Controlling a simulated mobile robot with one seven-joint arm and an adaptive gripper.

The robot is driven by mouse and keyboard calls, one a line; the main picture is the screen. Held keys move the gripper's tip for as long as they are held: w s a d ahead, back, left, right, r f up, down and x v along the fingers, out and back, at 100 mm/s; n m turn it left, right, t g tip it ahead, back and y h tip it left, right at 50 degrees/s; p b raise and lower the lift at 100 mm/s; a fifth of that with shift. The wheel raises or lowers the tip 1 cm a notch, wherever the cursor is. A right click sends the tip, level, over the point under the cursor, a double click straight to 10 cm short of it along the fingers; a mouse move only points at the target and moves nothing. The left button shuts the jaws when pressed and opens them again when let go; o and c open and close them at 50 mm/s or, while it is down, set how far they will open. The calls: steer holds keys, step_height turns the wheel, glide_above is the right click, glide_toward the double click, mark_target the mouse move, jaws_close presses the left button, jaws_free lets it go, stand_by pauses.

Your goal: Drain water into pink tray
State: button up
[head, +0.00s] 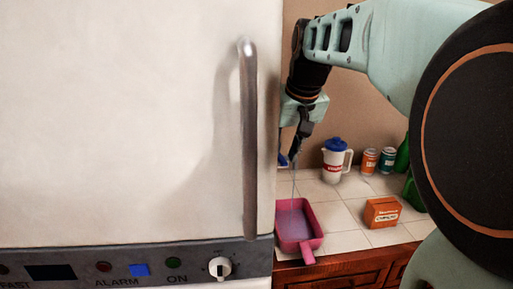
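The pink tray (307,250) sits on the tiled counter just right of the white appliance, its handle pointing towards me. Its inside looks bluish-grey, perhaps holding water. My gripper (296,157) points down above the tray, apart from it. A thin, pale streak like falling water runs from near the fingertips down to the tray. A small blue and white thing (283,161) shows beside the fingers, partly hidden by the appliance edge. I cannot tell whether my gripper holds it, or how far the fingers are open.
The white appliance (120,110) with a metal handle (249,140) fills the left. A white jug with a blue lid (336,160), two cans (370,161) (387,160), green bottles (403,155) and an orange box (382,212) stand on the counter (346,227). Bare tiles separate tray and box.

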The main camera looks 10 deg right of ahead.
steer(key=v, duration=1.2)
steer(key=shift+c, duration=0.6)
stand_by(6.1)
